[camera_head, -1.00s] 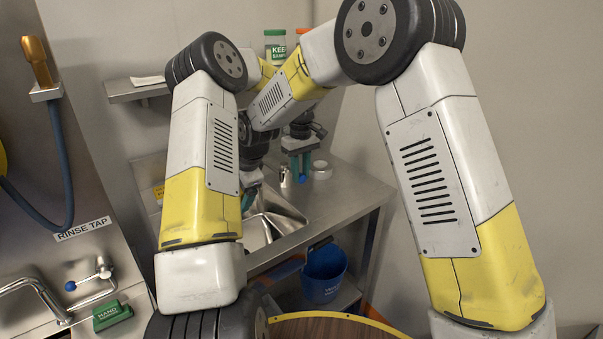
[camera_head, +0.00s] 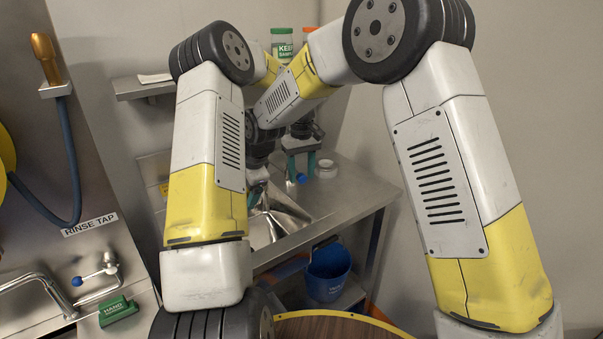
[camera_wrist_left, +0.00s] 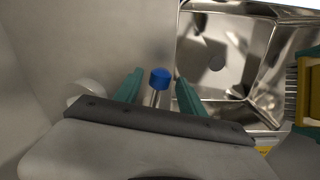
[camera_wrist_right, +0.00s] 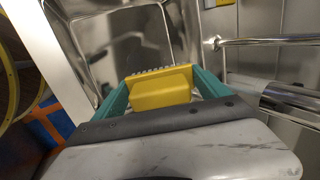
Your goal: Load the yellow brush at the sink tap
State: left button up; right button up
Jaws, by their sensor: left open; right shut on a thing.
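The yellow brush (camera_wrist_right: 160,88) shows in the right wrist view between the teal fingers of my right gripper (camera_wrist_right: 162,92), which is shut on it above the metal sink basin. In the head view my right gripper (camera_head: 256,188) is over the sink, largely behind my arms. The brush also shows at the right edge of the left wrist view (camera_wrist_left: 308,90). My left gripper (camera_wrist_left: 156,88) is open, its fingers on either side of a blue-topped metal stem (camera_wrist_left: 160,78); contact cannot be told. A chrome spout (camera_wrist_right: 270,40) shows in the right wrist view.
A blue bucket (camera_head: 327,273) sits below. The rinse tap (camera_head: 105,268) and a green brush (camera_head: 117,311) are at the left. My forearms cross closely over the sink.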

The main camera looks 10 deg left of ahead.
pick_arm(q)
notch_tip(320, 180, up, 12)
dwell(0.5)
dwell(0.6)
jog(key=shift+a, duration=0.1)
jog(key=c, duration=0.6)
jog(key=shift+s+a+f+n, duration=0.1)
jog(key=shift+s+a+n, duration=0.15)
jog(key=shift+n, duration=0.35)
jog(key=c, duration=0.3)
jog(key=s+a+n, duration=0.1)
jog(key=a+n, duration=0.1)
jog(key=n, duration=0.2)
jog(key=s+a+f+n+t+h, duration=0.1)
jog(key=s+n, duration=0.1)
jog(key=n, duration=0.3)
jog(key=s+a+n+h, duration=0.1)
jog(key=s+a+n, duration=0.1)
jog(key=n, duration=0.3)
jog(key=shift+a+f, duration=0.3)
grip_shut()
jog(key=w+d+f+n, duration=0.2)
jog(key=w+d+f, duration=0.1)
jog(key=f, duration=0.7)
jog(key=shift+d+n+t, duration=0.4)
jog(key=shift+d, duration=0.05)
